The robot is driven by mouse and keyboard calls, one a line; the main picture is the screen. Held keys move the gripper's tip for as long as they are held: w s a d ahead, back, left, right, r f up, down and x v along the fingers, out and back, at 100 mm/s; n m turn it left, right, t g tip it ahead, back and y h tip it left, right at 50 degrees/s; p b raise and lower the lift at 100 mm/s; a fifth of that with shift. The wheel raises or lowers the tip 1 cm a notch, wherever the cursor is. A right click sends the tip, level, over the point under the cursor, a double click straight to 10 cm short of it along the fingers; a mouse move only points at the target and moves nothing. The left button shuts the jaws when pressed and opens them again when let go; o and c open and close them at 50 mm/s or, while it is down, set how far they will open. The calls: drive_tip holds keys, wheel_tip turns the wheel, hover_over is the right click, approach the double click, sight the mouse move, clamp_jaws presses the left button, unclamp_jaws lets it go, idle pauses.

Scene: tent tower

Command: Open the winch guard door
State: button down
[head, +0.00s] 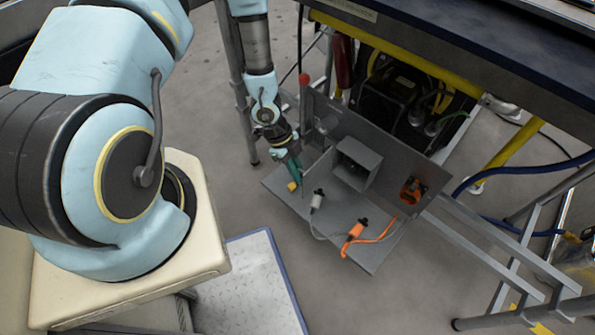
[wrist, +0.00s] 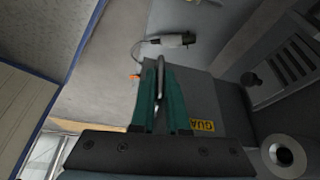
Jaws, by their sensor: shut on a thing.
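A grey panel with a yellow label (wrist: 203,126) reading "GUA" is beside my gripper in the wrist view. I take this panel (wrist: 228,98) to be the winch guard door. The label also shows small in the head view (head: 292,186). My gripper (wrist: 161,88) has its green fingers shut on a slim metal handle (wrist: 160,72) standing off the panel. In the head view my gripper (head: 298,184) reaches down to the left part of the grey unit. The fingers and my arm hide part of the panel, and its hinge cannot be made out.
A grey plug (head: 317,200) and an orange plug (head: 355,231) with cables lie right of my gripper. A grey box (head: 357,160) and an upright plate stand behind. A dark table (head: 470,55) overhangs at the upper right. Open floor (head: 215,195) lies to the left.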

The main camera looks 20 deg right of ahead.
drive_tip(key=shift+d, duration=0.1)
drive_tip(key=c, duration=1.2)
unclamp_jaws()
drive_tip(key=p+v, duration=0.4)
drive_tip(key=v, duration=0.6)
drive_tip(key=shift+w+r, duration=0.15)
drive_tip(key=shift+r, duration=0.15)
